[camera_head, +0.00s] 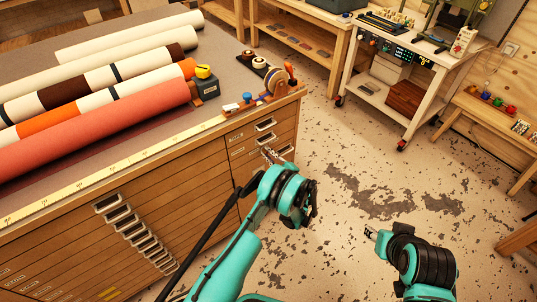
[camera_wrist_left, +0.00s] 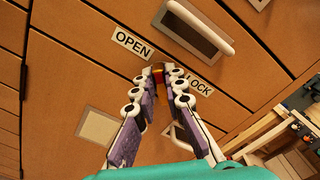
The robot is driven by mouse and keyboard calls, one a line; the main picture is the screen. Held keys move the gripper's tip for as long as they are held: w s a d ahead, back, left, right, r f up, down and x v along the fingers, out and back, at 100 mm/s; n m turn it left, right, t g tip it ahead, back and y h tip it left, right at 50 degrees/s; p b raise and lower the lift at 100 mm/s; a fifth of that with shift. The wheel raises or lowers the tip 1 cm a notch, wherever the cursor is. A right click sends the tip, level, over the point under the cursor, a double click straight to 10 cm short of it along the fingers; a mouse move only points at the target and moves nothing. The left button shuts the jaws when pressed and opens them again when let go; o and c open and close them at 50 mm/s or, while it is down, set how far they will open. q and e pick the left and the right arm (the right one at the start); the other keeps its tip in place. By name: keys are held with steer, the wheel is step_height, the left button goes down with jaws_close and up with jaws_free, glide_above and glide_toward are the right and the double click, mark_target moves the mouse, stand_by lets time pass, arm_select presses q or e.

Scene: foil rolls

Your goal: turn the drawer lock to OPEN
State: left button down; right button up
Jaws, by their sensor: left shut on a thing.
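The drawer lock (camera_wrist_left: 158,75) shows in the left wrist view as a small red and yellow piece on the wooden drawer front, between the OPEN label (camera_wrist_left: 133,43) and the LOCK label (camera_wrist_left: 199,84). My left gripper (camera_wrist_left: 161,73) is shut on it, and its fingertips cover most of it. Which label the lock points to I cannot tell. In the head view my left gripper (camera_head: 270,155) is at the right end of the drawer cabinet (camera_head: 170,207), and the lock is hidden there. My right gripper (camera_head: 371,232) is low at the right, away from the cabinet; its fingers are too small to read.
Drawer handles (camera_wrist_left: 200,30) stick out close to the lock. Fabric-like rolls (camera_head: 110,110) lie on the cabinet top, with small tools (camera_head: 262,88) at its right corner. A white workbench (camera_head: 410,55) stands at the back right. The floor (camera_head: 370,170) between is clear.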

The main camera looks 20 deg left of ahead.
arm_select(q)
steer(key=c, duration=1.6)
jaws_free()
steer(key=shift+w+a, duration=0.1)
steer(key=shift+a, duration=0.05)
steer(key=v, duration=1.2)
